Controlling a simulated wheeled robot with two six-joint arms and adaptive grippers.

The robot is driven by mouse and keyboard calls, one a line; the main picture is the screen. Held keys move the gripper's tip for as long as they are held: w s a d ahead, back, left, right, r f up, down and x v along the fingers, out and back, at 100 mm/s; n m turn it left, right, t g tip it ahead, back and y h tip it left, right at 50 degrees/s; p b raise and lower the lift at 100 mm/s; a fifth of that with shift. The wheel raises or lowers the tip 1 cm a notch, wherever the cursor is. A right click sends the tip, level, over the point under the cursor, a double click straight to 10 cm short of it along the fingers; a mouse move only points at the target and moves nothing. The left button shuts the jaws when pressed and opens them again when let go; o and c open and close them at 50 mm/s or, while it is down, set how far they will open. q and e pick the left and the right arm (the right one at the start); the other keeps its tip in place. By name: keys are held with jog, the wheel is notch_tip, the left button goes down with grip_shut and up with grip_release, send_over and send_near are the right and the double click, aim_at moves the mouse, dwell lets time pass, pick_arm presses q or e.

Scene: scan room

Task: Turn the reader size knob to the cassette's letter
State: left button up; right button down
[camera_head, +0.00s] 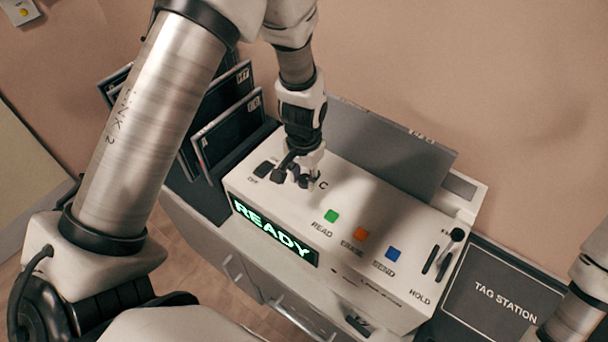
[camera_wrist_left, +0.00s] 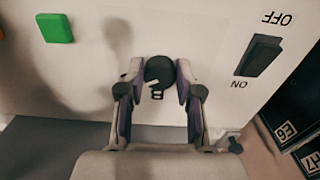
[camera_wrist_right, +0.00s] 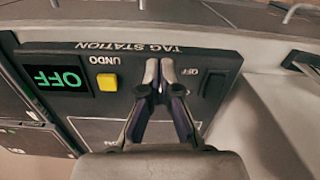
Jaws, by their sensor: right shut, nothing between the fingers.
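The reader (camera_head: 400,285) is a white box with a lit READY display (camera_head: 273,232). Its dark round knob (camera_wrist_left: 160,71) has a pale pointer mark and sits between the fingers of my left gripper (camera_wrist_left: 160,78). The fingers stand close on both sides; whether they press on it is unclear. In the head view this gripper (camera_head: 299,177) covers the knob, and a letter C shows beside it. A large dark slab (camera_head: 375,150), perhaps the cassette, stands at the reader's back; its small label is unreadable. My right gripper (camera_wrist_right: 158,75) is shut and empty over the tag station (camera_wrist_right: 205,60).
Green, orange and blue buttons (camera_head: 393,253) line the reader's top, with a HOLD slider at right. An OFF/ON switch (camera_wrist_left: 260,55) lies close beside the left gripper. Labelled dark plates (camera_head: 230,130) stand in a rack at left. A yellow UNDO button (camera_wrist_right: 107,82) is near my right gripper.

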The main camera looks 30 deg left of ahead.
pick_arm(q)
grip_shut()
jog(key=shift+n, duration=0.3)
pick_arm(e)
jog(key=shift+r, duration=0.15)
pick_arm(q)
jog(key=n+p, duration=0.2)
jog(key=n, duration=0.2)
jog(key=shift+w+d+r, duration=0.1)
jog(key=n+p, duration=0.2)
jog(key=n, duration=0.2)
jog(key=shift+d+n, duration=0.1)
jog(key=shift+n, duration=0.2)
jog(key=shift+w+n+p, duration=0.1)
jog(key=shift+n+p, duration=0.4)
jog(key=shift+n, duration=0.8)
pick_arm(e)
jog(key=shift+d+r, duration=0.1)
jog(key=shift+r, duration=2.2)
